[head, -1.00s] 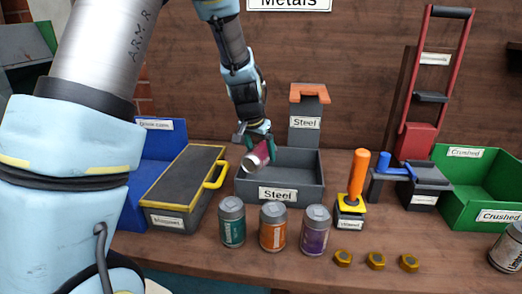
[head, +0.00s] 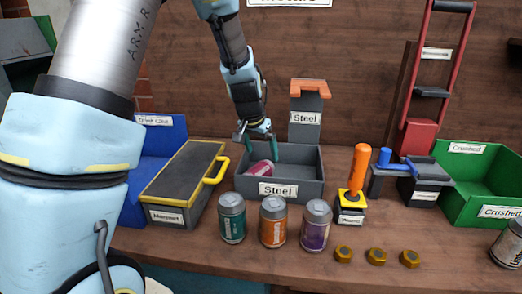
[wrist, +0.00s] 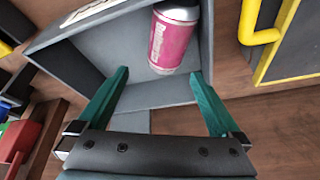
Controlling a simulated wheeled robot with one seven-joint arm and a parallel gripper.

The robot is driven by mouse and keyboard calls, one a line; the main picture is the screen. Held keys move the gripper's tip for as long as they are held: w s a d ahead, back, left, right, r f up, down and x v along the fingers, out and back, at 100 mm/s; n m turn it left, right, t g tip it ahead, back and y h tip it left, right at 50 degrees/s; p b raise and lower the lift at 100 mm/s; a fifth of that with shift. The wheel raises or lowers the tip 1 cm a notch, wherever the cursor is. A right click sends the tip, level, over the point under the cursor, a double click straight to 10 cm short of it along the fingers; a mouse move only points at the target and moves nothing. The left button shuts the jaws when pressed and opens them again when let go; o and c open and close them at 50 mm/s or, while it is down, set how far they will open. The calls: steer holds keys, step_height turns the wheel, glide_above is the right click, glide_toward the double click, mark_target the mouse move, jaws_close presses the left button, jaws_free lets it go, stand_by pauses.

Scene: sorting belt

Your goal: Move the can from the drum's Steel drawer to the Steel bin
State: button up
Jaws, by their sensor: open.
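A pink can with a silver end (head: 262,170) lies on its side inside the grey Steel bin (head: 315,187), towards its left wall. It also shows in the wrist view (wrist: 172,40), beyond my fingertips and apart from them. My gripper (head: 259,135) is above the bin's back left part, open and empty. In the wrist view its two green fingers (wrist: 157,90) are spread wide. The grey post labelled Steel with an orange top (head: 306,120) stands behind the bin. I cannot tell whether it is the drum's Steel drawer.
A lidded box with a yellow handle (head: 178,180) stands left of the bin, a blue bin (head: 165,140) behind it. Teal (head: 231,218), orange (head: 272,222) and purple (head: 316,227) cans stand in front. A yellow-based device with an orange handle (head: 357,180) and a green bin (head: 470,185) are right.

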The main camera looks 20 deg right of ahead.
steer(key=shift+r, duration=0.1)
steer(key=shift+r+p, duration=0.4)
steer(key=shift+p, duration=0.05)
steer(key=b+v, duration=0.1)
steer(key=v, duration=1.1)
steer(key=s+a+f+n+y, duration=0.1)
steer(key=s+a+f+n, duration=0.2)
steer(key=a, duration=0.6)
steer(key=s+a+f+n+g+y, duration=0.1)
steer(key=s+a+f+n, duration=0.2)
steer(key=a, duration=0.7)
steer(key=s+a+f+n+y, duration=0.1)
steer(key=s+a+f+n, duration=0.2)
steer(key=a, duration=0.6)
steer(key=shift+s+a+g, duration=0.25)
steer(key=shift+s+g, duration=0.05)
steer(key=shift+s, duration=0.15)
steer(key=shift+r, duration=0.1)
